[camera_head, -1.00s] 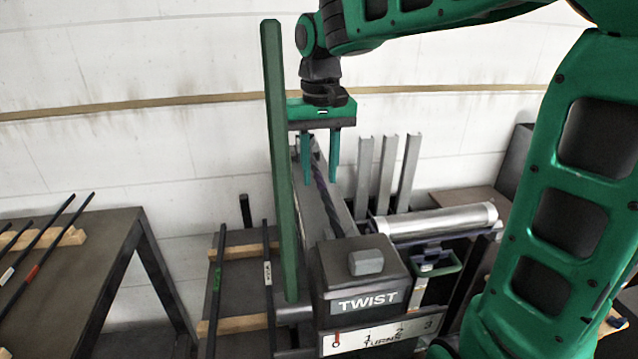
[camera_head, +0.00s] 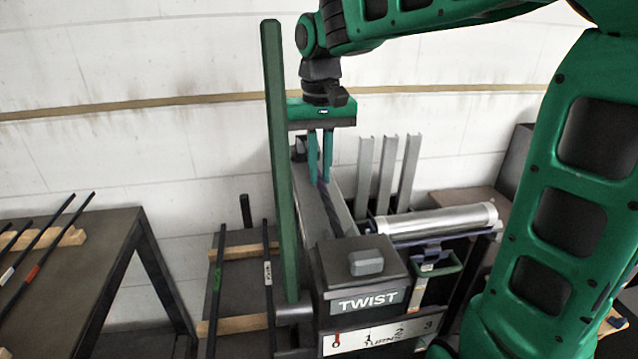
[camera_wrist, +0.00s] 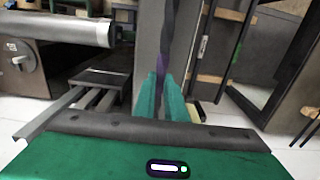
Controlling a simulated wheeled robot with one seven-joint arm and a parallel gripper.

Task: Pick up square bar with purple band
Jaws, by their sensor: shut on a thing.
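The square bar with the purple band (camera_head: 334,214) is a dark, twisted bar that lies along the grey bed of the twist machine (camera_head: 365,280). Its purple band (camera_wrist: 186,62) shows in the wrist view just beyond my fingertips. My gripper (camera_head: 321,181) points down over the far end of the machine bed, and its two green fingers are shut on the bar. In the wrist view the fingers (camera_wrist: 169,98) stand on both sides of the bar. The part of the bar between the fingers is mostly hidden.
A tall green post (camera_head: 278,160) stands close left of my gripper. Grey upright channels (camera_head: 386,175) and a metal cylinder (camera_head: 440,221) are to the right. A rack with dark bars (camera_head: 238,262) stands left of the machine, and a table (camera_head: 95,235) with more bars is farther left.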

